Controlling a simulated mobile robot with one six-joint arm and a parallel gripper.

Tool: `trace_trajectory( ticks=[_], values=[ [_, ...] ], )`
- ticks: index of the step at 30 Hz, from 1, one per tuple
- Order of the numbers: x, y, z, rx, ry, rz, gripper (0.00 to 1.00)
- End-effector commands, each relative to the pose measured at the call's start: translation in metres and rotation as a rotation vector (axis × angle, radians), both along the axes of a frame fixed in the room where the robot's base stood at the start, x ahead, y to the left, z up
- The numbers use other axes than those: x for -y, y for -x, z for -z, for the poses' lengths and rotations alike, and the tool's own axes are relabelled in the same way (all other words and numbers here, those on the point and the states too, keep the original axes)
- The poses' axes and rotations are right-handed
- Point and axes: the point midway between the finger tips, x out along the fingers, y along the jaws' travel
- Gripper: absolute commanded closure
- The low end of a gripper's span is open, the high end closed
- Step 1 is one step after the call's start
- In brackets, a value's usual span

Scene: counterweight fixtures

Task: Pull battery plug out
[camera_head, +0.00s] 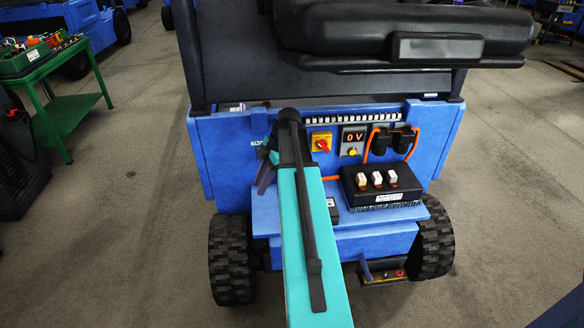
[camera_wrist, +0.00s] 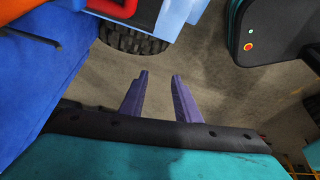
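On the blue vehicle's panel in the head view, two black plug-like connectors (camera_head: 381,142) (camera_head: 404,138) sit side by side at the right, with orange cables beside them. They look seated against the panel; which one is the battery plug I cannot tell. A display (camera_head: 353,137) to their left reads 0 V. My gripper shows only partly in the head view, as a purple piece left of my teal arm's end, well left of the connectors. In the wrist view my gripper (camera_wrist: 161,76) has its two purple fingers apart, with nothing between them but floor beyond.
A red and yellow rotary switch (camera_head: 321,142) sits left of the display. A black box (camera_head: 382,184) with three switches juts out below the connectors. The vehicle's seat (camera_head: 405,30) overhangs above. A green table (camera_head: 45,75) stands far left.

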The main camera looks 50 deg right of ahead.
Motion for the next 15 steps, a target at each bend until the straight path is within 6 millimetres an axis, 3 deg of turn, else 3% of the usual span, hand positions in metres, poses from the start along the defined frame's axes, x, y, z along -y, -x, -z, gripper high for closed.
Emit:
trace_trajectory(
  ticks=[1,9,15],
  values=[
    [0.020,0.005,-0.019,0.023,0.014,0.022,0.70],
    [0.106,0.048,-0.100,0.114,0.092,0.142,0.70],
    [0.140,0.076,-0.129,0.140,0.126,0.206,0.70]
  ],
)
